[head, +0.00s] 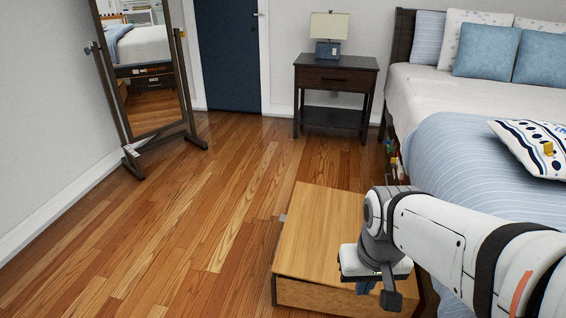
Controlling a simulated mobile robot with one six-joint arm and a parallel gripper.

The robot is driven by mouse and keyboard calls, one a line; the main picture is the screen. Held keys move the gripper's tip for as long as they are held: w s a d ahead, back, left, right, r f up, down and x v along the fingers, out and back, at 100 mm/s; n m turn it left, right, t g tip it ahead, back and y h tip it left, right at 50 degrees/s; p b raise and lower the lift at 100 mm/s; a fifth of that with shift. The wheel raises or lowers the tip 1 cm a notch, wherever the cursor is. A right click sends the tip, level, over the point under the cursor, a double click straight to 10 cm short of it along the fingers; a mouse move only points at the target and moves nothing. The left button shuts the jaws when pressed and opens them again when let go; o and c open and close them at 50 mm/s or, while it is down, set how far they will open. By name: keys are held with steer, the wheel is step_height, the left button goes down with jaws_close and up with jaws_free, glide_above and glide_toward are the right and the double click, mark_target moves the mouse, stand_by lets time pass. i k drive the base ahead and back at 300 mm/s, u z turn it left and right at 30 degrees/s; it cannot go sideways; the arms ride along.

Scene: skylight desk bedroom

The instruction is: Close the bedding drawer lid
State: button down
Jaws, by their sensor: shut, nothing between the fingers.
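The bedding drawer is a low wooden box on the floor beside the bed, in the lower middle of the head view. Its light wood lid (312,232) lies nearly flat over the top. A thin dark line shows between the lid and the front panel (325,296); I cannot tell whether the lid is fully down. My gripper (378,287) is over the near right part of the lid, pointing down, shut and holding nothing. I cannot tell whether it touches the lid. My arm and gripper hide the right side of the drawer.
The bed (430,95) with a blue striped cover (450,165) and pillows stands on the right. A dark nightstand (335,85) with a lamp (328,35) is at the back. A standing mirror (145,70) is at the left. The wood floor (190,220) left of the drawer is clear.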

mark_target(318, 221)
steer(key=i, duration=0.95)
